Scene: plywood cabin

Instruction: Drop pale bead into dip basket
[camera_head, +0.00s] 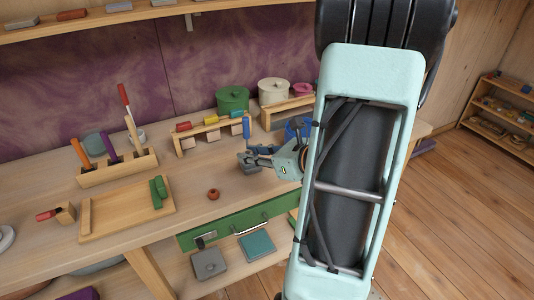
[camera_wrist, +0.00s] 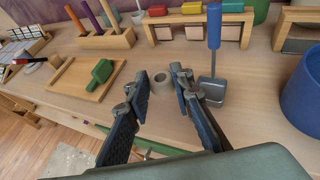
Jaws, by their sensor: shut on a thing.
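The pale bead (camera_wrist: 161,82) is a beige ring between my fingertips in the wrist view. My gripper (camera_wrist: 158,88) is shut on it, low over the bench; any gap beneath is hard to judge. In the head view my gripper (camera_head: 252,160) hides the bead. A grey, square, box-like piece (camera_wrist: 212,91) with an upright blue handle looks like the dip basket. It stands just right of my right finger in the wrist view. In the head view its blue handle (camera_head: 246,127) rises behind my gripper; its grey body is partly covered.
A red-brown bead (camera_head: 213,194) lies on the bench. A wooden tray (camera_head: 112,211) and tool block (camera_head: 118,170) stand left. A wooden rack (camera_head: 211,133) with coloured pieces stands behind. A blue pot (camera_wrist: 303,92) is right of the basket. Bench between tray and gripper is mostly clear.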

